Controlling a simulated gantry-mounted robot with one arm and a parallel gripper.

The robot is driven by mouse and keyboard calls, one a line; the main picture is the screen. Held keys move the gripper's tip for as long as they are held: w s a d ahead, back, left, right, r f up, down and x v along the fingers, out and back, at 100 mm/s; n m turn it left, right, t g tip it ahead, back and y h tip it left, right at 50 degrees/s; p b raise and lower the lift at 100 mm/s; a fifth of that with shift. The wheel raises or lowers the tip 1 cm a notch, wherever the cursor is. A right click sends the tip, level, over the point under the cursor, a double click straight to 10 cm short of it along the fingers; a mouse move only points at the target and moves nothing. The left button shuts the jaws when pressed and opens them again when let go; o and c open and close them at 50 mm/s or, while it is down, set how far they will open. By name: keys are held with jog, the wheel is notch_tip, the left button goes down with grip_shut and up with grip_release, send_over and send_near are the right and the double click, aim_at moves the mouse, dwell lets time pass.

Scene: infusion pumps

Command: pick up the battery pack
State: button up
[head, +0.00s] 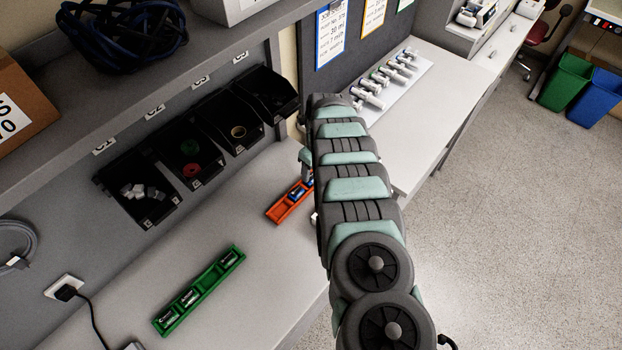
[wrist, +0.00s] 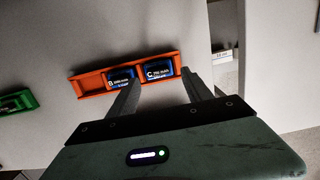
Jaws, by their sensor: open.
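In the wrist view two blue-and-black battery packs sit in an orange tray (wrist: 93,83). The pack marked B (wrist: 120,78) is in the middle and the pack marked C (wrist: 159,70) is in the right compartment. The left compartment looks empty. My gripper (wrist: 163,88) is open, its two fingers reaching toward the tray. The left fingertip is near pack B and the right fingertip is just right of pack C. Nothing is between the fingers that I can tell is gripped. In the head view the orange tray (head: 279,211) is partly hidden behind my arm.
A green tray (head: 212,281) with several dark packs lies nearer on the grey bench (head: 245,300). Black bins (head: 140,190) hang on the wall behind. The bench between the trays is clear.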

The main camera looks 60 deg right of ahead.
aim_at(311, 175)
jog(key=shift+w+a+f+b, duration=0.15)
jog(key=shift+f+b, duration=0.45)
jog(key=shift+f, duration=0.3)
jog(key=shift+w+d+f+b, duration=0.15)
jog(key=shift+f+b, duration=0.45)
jog(key=shift+f, duration=0.3)
jog(key=shift+c, duration=0.5)
jog(key=shift+r, duration=0.1)
jog(key=c, duration=1.1)
jog(key=shift+c, duration=0.2)
